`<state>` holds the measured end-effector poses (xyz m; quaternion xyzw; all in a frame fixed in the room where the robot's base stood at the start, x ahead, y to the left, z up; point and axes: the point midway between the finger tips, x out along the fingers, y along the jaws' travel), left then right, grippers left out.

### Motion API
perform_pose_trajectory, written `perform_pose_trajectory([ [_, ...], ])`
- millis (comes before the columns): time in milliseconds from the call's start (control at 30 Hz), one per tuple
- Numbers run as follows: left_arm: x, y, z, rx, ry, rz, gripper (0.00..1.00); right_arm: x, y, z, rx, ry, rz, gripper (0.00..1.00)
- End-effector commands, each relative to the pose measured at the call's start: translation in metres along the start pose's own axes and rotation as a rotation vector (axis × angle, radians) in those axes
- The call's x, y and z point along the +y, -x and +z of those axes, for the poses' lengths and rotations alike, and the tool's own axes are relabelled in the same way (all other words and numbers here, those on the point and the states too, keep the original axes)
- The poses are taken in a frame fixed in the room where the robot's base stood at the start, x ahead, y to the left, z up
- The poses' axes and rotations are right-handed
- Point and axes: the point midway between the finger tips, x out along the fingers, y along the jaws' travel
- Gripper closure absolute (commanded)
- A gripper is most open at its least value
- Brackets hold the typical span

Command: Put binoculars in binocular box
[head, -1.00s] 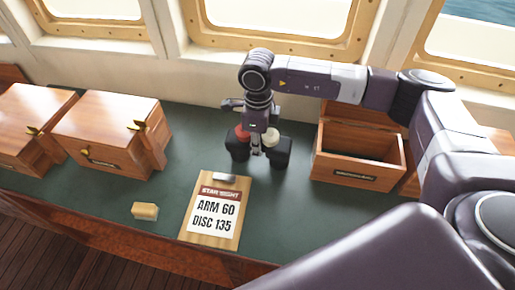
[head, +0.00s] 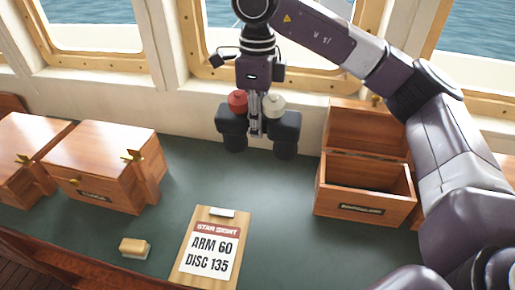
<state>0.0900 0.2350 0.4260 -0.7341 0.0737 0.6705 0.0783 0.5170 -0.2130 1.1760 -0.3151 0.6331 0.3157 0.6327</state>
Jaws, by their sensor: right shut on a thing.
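Dark binoculars (head: 285,133) hang from my right gripper (head: 256,112), which is shut on their middle between the two barrels. They are held above the green counter, left of the open box. The binocular box (head: 362,205) is wooden, with its lid (head: 368,128) raised at the back and a dark label on its front. Its visible inside looks empty, though the floor of it is partly hidden. My left gripper does not show.
Two closed wooden boxes (head: 102,160) (head: 18,150) stand at the left of the green counter (head: 270,225). A clipboard (head: 210,252) and a small yellowish block (head: 135,248) lie near the front edge. Windows line the back wall.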

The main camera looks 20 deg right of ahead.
Motion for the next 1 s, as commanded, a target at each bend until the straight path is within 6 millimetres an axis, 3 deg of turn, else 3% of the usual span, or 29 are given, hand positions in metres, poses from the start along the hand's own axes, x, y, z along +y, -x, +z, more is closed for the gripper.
perform_pose_trajectory([
  [233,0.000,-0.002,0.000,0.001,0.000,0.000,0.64,0.000,0.019,0.001,-0.004,0.002,-0.002,1.00],
  [467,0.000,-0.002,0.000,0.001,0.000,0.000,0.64,0.004,0.010,-0.002,-0.001,0.123,-0.001,1.00],
  [1000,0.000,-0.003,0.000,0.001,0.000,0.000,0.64,0.048,-0.061,-0.025,0.000,1.120,-0.002,1.00],
])
